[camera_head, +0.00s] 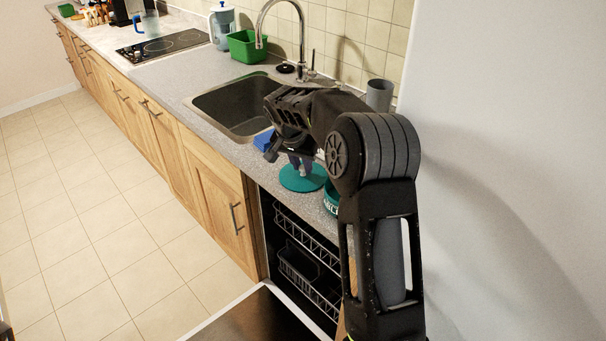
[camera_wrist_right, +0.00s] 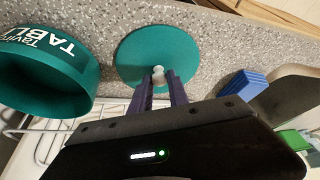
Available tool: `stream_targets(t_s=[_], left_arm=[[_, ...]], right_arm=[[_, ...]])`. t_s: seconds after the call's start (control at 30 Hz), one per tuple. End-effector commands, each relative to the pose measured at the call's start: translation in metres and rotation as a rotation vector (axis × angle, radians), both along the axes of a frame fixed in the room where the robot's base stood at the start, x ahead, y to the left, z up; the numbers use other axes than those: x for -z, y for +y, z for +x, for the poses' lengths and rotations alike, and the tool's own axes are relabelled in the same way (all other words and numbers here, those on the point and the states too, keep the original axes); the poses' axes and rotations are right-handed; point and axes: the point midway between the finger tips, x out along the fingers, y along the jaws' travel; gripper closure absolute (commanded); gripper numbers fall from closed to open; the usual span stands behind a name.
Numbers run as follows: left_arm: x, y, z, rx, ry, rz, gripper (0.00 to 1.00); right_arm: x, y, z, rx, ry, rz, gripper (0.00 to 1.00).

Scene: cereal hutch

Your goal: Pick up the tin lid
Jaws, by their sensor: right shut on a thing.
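The tin lid is a round teal disc with a pale knob. It shows at the counter's front edge in the head view (camera_head: 303,180) and at the top middle in the right wrist view (camera_wrist_right: 150,45). My right gripper (camera_wrist_right: 160,82) has its two fingers shut on the knob; it comes down from above the lid in the head view (camera_head: 299,160). I cannot tell whether the lid touches the counter. The teal tin (camera_wrist_right: 45,70) with white lettering stands beside the lid, its top open; my right arm partly hides it in the head view (camera_head: 331,198). My left gripper is not in view.
A blue block-like thing (camera_wrist_right: 244,84) lies near the lid, beside the sink (camera_head: 235,105). An open dishwasher with a wire rack (camera_head: 310,262) is below the counter. A grey cup (camera_head: 379,95) stands by the wall. A green tub (camera_head: 247,46) stands behind the sink.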

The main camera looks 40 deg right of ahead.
Motion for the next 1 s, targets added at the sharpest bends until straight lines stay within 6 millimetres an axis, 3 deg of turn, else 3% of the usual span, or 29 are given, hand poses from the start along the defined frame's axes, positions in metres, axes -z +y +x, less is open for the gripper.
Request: stream_targets(t_s=[0.27,0.73,1.0], left_arm=[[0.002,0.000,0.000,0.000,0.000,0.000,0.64],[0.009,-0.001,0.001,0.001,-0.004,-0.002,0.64],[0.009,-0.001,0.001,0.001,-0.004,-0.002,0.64]], right_arm=[[-0.008,0.000,0.001,0.000,-0.002,-0.001,1.00],[-0.089,0.000,0.001,0.000,-0.004,0.000,1.00],[-0.101,0.000,0.000,0.000,0.000,0.000,1.00]])
